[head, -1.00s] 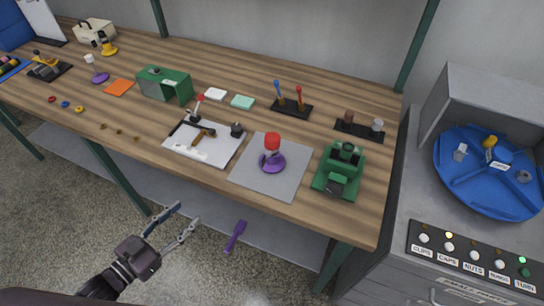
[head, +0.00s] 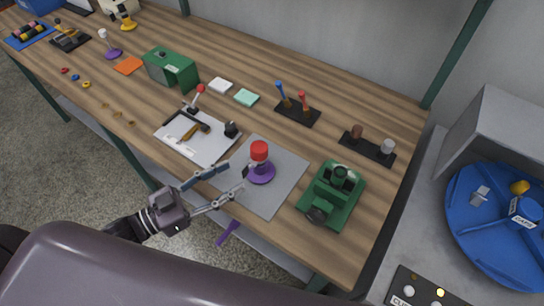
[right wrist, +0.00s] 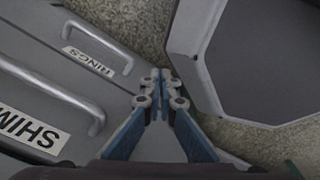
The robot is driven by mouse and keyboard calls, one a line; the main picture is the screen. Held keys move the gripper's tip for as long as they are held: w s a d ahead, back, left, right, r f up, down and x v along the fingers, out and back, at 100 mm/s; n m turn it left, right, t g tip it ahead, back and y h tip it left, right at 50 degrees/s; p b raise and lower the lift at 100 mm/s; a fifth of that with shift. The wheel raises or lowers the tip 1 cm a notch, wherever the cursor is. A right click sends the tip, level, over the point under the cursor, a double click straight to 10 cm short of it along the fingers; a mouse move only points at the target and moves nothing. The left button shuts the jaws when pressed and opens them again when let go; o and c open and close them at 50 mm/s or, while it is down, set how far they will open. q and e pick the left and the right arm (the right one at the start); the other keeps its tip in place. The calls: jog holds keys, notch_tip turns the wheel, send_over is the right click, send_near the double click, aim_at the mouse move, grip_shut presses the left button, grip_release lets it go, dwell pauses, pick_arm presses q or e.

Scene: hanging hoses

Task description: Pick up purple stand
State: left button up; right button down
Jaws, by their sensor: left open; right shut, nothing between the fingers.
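A purple stand (head: 261,174) with a round base and a red cap (head: 259,150) on top is upright on the grey mat (head: 279,199). My left gripper (head: 236,176) is open, its fingertips just left of the stand over the mat's left side. I cannot tell whether a finger touches the stand. Another purple stand (head: 112,54) with a white top is at the far left of the table. My right gripper (right wrist: 161,76) is shut and empty in the right wrist view, beside drawers.
A white board (head: 205,150) with a hammer is left of the mat. A green machine (head: 333,194) is close on its right. A narrow purple piece (head: 229,232) shows below the table's front edge. Drawers (right wrist: 75,80) and a grey panelled box (right wrist: 245,60) flank my right gripper.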

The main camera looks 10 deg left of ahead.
aim_at(252, 174)
pick_arm(q)
jog(key=shift+w+d, duration=0.15)
jog(key=shift+w, duration=0.1)
jog(key=shift+w+d+r, duration=0.1)
jog(key=shift+w+d, duration=0.2)
jog(key=shift+d, duration=0.05)
jog(key=shift+w+d, duration=0.2)
jog(key=shift+w, duration=0.1)
jog(key=p+x, duration=0.1)
jog(key=x, duration=0.2)
jog(key=shift+w+d, duration=0.1)
jog(key=shift+d, duration=0.15)
jog(key=shift+w+d, duration=0.45)
pick_arm(e)
jog(key=shift+s+a+r, duration=0.55)
jog(key=shift+r, duration=0.2)
pick_arm(q)
grip_shut()
